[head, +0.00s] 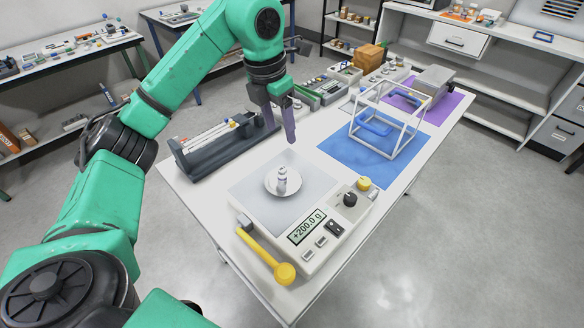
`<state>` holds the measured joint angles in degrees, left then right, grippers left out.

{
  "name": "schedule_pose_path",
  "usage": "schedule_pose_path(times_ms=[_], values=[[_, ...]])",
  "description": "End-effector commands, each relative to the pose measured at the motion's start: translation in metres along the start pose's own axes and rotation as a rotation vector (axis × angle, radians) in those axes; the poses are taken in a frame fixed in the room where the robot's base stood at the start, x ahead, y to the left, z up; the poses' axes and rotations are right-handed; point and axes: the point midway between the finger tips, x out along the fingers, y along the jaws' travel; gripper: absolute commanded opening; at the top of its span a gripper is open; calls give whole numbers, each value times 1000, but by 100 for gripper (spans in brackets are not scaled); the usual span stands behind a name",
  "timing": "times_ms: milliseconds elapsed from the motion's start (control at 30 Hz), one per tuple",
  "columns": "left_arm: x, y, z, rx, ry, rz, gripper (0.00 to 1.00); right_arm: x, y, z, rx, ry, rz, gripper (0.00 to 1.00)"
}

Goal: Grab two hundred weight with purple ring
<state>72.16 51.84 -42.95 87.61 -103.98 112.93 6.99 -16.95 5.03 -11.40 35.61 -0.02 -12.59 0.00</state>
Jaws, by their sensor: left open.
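A small silver weight (282,182) stands upright on the round pan (271,188) of the scale (318,200). The scale's display (306,227) reads +200.0 g. Any coloured ring on the weight is too small to make out. My left gripper (281,130) is open and empty, with purple fingers pointing down. In the picture it is above the weight, apart from it, between the scale and the dark rack. My right gripper is not in view.
A dark rack with thin rods (215,148) stands left of the scale. A yellow-handled tool (265,256) lies along the scale's front left. A white frame (385,118) stands on the blue mat (345,155), with a purple mat (440,108) beyond.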

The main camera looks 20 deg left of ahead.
Motion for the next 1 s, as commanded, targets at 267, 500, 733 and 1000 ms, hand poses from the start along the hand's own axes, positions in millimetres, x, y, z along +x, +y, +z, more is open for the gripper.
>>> schedule_pose_path(times_ms=[267, 500, 733, 1000], values=[[49, 10, -10, -21, 39, 28, 66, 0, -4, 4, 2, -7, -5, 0], [90, 11, -9, -18, 33, 27, 66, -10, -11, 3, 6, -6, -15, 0], [130, 14, -10, -18, 32, 25, 66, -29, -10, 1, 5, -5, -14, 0], [142, 15, -10, -17, 28, 27, 66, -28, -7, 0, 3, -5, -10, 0]])
